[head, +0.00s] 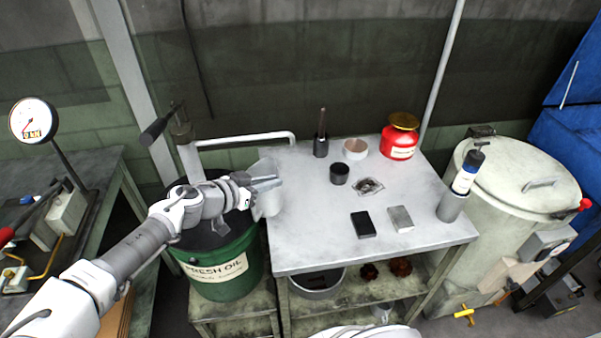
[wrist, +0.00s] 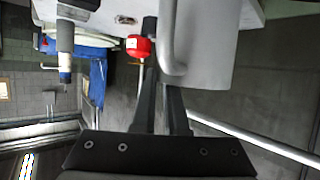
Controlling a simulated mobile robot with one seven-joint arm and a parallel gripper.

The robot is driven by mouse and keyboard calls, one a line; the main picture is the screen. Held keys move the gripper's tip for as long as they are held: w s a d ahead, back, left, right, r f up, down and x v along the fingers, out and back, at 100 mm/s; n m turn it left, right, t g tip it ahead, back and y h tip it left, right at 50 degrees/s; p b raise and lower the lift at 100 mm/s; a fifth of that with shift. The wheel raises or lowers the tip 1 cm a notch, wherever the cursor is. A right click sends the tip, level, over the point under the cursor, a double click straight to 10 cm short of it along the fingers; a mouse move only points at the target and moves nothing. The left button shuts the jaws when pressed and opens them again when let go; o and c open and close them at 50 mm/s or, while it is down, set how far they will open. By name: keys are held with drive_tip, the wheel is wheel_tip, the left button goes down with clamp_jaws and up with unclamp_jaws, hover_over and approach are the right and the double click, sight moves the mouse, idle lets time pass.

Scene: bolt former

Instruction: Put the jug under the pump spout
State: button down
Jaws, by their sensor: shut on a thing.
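A pale grey jug (head: 268,199) hangs in my gripper (head: 262,184), at the left edge of the metal table in the head view. In the wrist view the jug (wrist: 210,45) is a grey cylinder with its handle (wrist: 172,45) at the fingers. My gripper (wrist: 160,80) is shut on this handle. The pump (head: 181,135) stands on the green fresh oil drum (head: 222,265). Its pale spout (head: 250,137) runs right and ends behind the jug, near the table's back-left corner. The jug looks roughly upright and apart from the spout. Its base is partly unclear.
A gauge bench stands left and a round tank (head: 515,190) right.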

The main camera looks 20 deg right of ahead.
drive_tip(key=r+x, duration=0.1)
drive_tip(key=x, duration=1)
drive_tip(key=shift+w+d, duration=0.2)
drive_tip(key=shift+d, duration=0.15)
drive_tip(key=shift+f, duration=0.1)
drive_tip(key=shift+f, duration=0.15)
drive_tip(key=c, duration=0.9)
unclamp_jaws()
drive_tip(key=shift+c, duration=0.2)
